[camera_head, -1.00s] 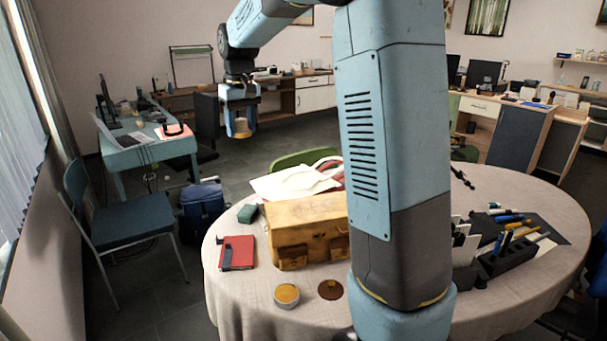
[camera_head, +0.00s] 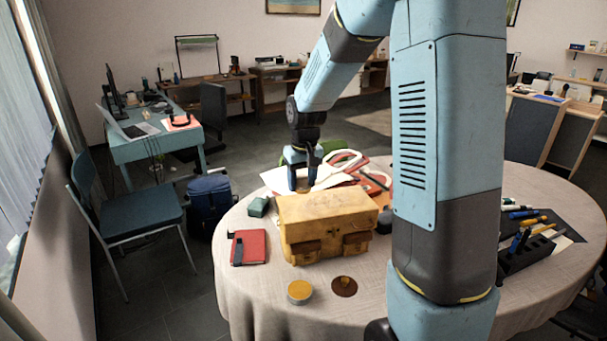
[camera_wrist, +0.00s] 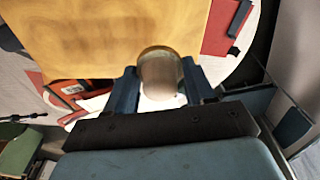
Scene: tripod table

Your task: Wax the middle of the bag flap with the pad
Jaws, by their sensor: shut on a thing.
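The tan leather bag (camera_head: 325,228) sits on the round table, its flap (camera_head: 325,208) on top and two pockets at the front. My gripper (camera_head: 302,178) is low behind the bag's back edge, left of its middle in the head view. In the wrist view my gripper (camera_wrist: 163,85) is shut on a rounded, brownish-tan pad (camera_wrist: 160,75). The pad overlaps the near edge of the bag's flap (camera_wrist: 100,35) in that view; I cannot tell if they touch. An open tin of yellow wax (camera_head: 300,291) stands in front of the bag.
A brown disc (camera_head: 344,286) lies right of the tin. Pens and a dark holder (camera_head: 525,254) stand at the right.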

